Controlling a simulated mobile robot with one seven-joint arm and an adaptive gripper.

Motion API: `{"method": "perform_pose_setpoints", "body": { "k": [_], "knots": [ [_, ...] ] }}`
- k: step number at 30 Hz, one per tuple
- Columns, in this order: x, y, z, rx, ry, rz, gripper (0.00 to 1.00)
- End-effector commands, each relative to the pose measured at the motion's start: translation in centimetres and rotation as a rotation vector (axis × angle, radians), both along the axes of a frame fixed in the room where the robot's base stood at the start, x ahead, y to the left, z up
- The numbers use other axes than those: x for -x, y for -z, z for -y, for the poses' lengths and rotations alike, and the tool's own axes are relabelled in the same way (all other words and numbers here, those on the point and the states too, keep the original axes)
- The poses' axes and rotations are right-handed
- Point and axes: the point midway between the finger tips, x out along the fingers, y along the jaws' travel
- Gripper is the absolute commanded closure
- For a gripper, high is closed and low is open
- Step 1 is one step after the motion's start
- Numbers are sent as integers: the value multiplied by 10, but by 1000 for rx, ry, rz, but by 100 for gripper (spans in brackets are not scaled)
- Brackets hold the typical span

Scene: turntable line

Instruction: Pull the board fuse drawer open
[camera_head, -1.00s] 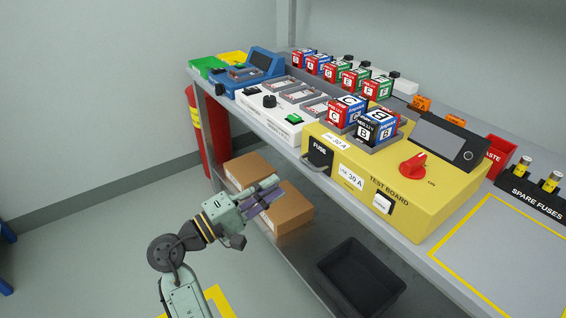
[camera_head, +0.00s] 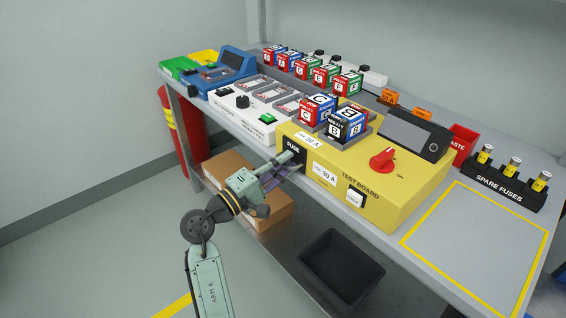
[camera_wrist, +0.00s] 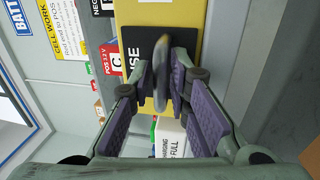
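The yellow test board (camera_head: 408,206) sits on the bench's front edge. Its black fuse drawer front (camera_head: 293,143) is at the left end of the board's front face, partly hidden by my gripper (camera_head: 291,166). In the wrist view the drawer front (camera_wrist: 132,45) carries a grey bar handle (camera_wrist: 161,68) that stands out toward the camera. My gripper (camera_wrist: 162,82) has its two purple-padded fingers on either side of the handle. The fingers look open, with narrow gaps beside the bar; contact is hard to judge. The drawer looks flush with the board.
A white charger (camera_head: 235,118) stands left of the board, with battery blocks (camera_head: 345,127) on the board's top. Below are a cardboard box (camera_head: 228,172) and a black bin (camera_head: 340,270). Spare fuses (camera_head: 503,188) stand at the right. The floor in front is open.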

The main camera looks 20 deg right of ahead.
Motion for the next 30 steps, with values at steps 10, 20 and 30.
{"method": "perform_pose_setpoints", "body": {
  "k": [10, 20, 30],
  "knots": [
    [0, 0, 0, 0, 0, 0, 100],
    [0, 0, 0, 0, 0, 0, 100],
    [0, 0, -1, 0, 0, 0, 100]
  ]
}}
